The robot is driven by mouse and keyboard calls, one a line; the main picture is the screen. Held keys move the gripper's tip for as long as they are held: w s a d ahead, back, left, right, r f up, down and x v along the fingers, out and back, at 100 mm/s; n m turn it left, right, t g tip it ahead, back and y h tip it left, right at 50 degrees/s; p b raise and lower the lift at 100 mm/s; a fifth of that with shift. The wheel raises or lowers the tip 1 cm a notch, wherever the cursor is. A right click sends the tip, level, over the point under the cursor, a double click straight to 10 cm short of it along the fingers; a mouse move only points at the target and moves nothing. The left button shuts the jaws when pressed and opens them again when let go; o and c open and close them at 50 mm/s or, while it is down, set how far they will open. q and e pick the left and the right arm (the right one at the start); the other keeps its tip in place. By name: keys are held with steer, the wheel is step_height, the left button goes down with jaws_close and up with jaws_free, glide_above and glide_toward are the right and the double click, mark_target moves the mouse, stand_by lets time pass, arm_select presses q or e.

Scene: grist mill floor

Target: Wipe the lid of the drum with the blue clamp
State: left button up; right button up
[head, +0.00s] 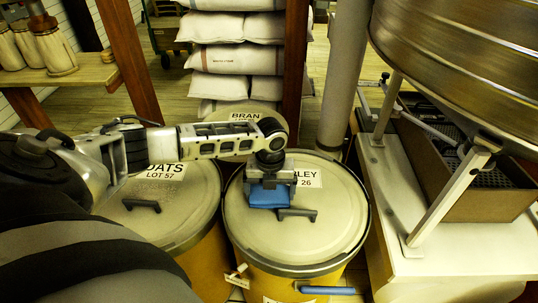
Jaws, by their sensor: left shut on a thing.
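The drum with the blue clamp (330,290) is the right of the two front drums. Its round metal lid (330,235) has a dark handle (297,214) and a label partly hidden by my gripper, reading "…LEY" and "26". My left gripper (271,182) points down over the upper left part of this lid. It is shut on a blue wiping pad (270,196), just behind and left of the handle. The pad is on the lid or very close above it; I cannot tell which. My right gripper is not in view.
The oats drum (170,220) stands left, partly under my left arm. A bran drum (245,110) is behind. A grey pipe (343,80) rises behind the lid. A white bench (440,255) with a large metal vessel (470,60) stands right. Sacks (235,60) are stacked at the back.

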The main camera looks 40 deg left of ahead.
arm_select(q)
steer(key=r, duration=0.1)
steer(key=r+p, duration=0.1)
steer(key=shift+w+r, duration=0.2)
steer(key=shift+r, duration=0.15)
step_height(320, 180, up, 2)
steer(key=shift+r+p, duration=0.1)
steer(key=shift+p, duration=0.85)
steer(key=shift+r, duration=1.05)
steer(key=shift+d, duration=0.15)
